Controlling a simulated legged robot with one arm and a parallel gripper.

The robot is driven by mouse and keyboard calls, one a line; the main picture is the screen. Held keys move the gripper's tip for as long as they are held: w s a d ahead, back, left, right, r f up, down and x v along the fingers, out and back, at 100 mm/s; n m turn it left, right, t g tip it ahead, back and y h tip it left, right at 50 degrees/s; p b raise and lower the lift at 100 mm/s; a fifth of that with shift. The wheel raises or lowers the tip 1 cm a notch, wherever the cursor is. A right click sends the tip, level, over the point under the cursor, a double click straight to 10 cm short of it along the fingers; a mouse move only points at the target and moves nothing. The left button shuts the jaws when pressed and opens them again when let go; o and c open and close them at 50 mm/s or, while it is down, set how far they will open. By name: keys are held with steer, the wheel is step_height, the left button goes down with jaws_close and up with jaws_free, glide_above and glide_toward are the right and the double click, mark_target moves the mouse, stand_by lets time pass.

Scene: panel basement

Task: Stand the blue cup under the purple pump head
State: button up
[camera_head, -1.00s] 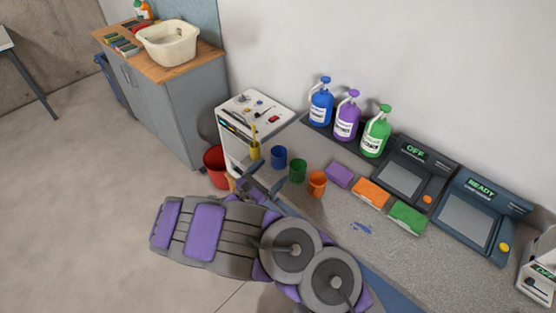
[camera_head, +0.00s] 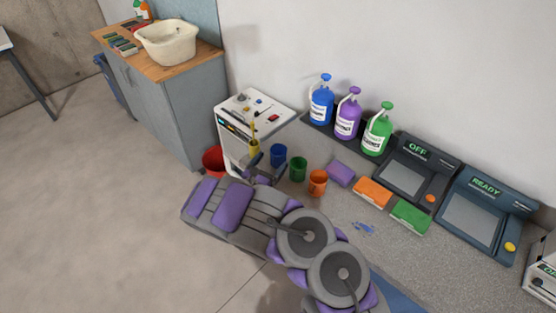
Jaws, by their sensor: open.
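The blue cup (camera_head: 278,155) stands upright on the grey counter, at the left end of a row of cups. The purple pump bottle (camera_head: 348,118), with its purple pump head (camera_head: 354,91), stands behind it to the right, between a blue and a green bottle. My arm hides part of the counter edge.
A green cup (camera_head: 298,168) and an orange cup (camera_head: 317,182) stand right of the blue cup. A yellow cup (camera_head: 254,147) with tools stands at its left by a white machine (camera_head: 258,112). Purple, orange and green sponges (camera_head: 341,173) lie to the right. A blue patch (camera_head: 363,228) marks the counter.

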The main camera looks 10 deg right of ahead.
mark_target(274, 157)
steer(key=shift+b+x, duration=0.85)
steer(key=shift+x, duration=2.2)
steer(key=shift+r, duration=0.25)
steer(key=shift+a, duration=0.1)
steer(key=c, duration=1.2)
steer(key=shift+o, duration=0.2)
steer(key=shift+r, duration=0.15)
